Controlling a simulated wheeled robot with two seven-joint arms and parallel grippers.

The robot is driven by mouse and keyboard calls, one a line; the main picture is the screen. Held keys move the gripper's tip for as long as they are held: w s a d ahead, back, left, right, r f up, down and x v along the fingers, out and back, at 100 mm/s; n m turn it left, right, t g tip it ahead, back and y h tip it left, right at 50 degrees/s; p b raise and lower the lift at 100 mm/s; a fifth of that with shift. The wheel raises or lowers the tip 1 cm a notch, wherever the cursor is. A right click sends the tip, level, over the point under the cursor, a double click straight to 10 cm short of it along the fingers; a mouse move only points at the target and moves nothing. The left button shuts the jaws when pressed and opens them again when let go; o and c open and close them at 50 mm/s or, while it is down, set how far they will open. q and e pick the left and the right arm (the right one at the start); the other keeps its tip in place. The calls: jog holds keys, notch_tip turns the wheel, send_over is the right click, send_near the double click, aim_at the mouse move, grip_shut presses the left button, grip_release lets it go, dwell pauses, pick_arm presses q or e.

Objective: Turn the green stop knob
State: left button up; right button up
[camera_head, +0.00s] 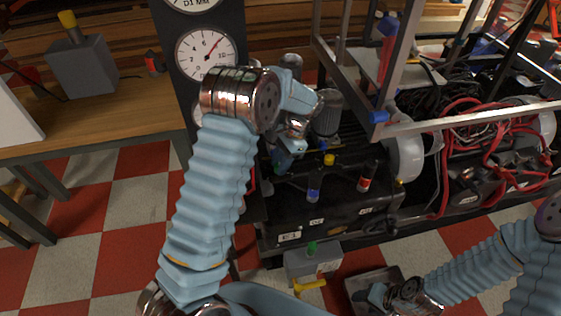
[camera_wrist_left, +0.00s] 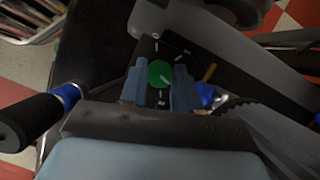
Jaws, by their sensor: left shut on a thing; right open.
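A round green knob (camera_wrist_left: 160,74) with a pale pointer line sits on a dark plate with white markings in the left wrist view. The fingers of my left gripper (camera_wrist_left: 160,88) stand on either side of it and are shut on it. My right gripper (camera_head: 380,296) is low at the bottom, over a grey tray, and is open.
A grey box (camera_head: 314,264) with a small green part and a yellow lever stands in front of the dark machine (camera_head: 330,212). Blue-, yellow- and red-marked handles rise from the machine. A gauge panel (camera_head: 205,52) stands behind my left arm. A metal frame (camera_head: 400,70) and red cables fill the right.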

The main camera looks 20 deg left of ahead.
pick_arm(q)
jog(key=o, duration=1.1)
jog(key=shift+c, duration=0.2)
jog(key=v, duration=1.4)
jog(key=shift+f, duration=0.1)
